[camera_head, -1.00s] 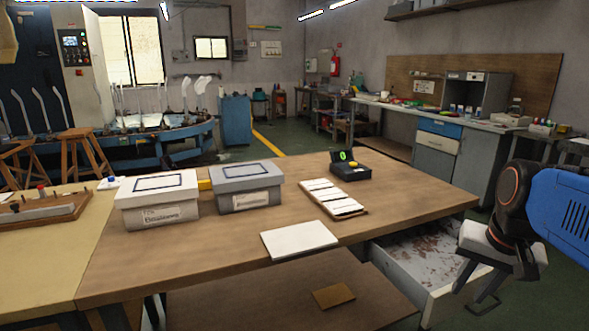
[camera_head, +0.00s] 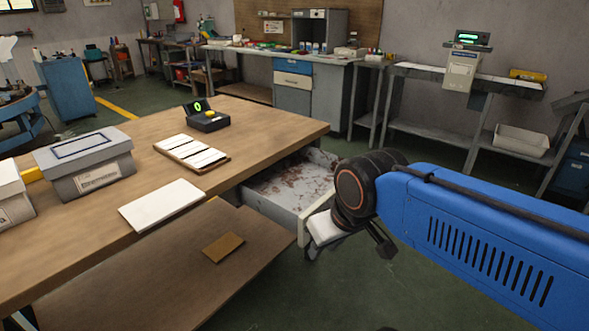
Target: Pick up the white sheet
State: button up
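A flat white sheet (camera_head: 162,204) lies on the wooden table top, close to its front edge. Nothing covers it. My gripper (camera_head: 345,246) hangs at the end of my blue arm, to the right of the table and in front of the pulled-out drawer. It is well apart from the sheet. My wrist hides part of the gripper, and its finger gap is not clear.
A board with white strips (camera_head: 192,152) and a black device with a green display (camera_head: 206,118) stand behind the sheet. A grey lidded box (camera_head: 86,165) is to the left. An open drawer (camera_head: 295,190) juts out at the right. A brown piece (camera_head: 223,247) lies on the lower shelf.

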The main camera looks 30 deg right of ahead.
aim_at(142, 215)
jog(key=z, duration=0.7)
jog(key=u, duration=1.25)
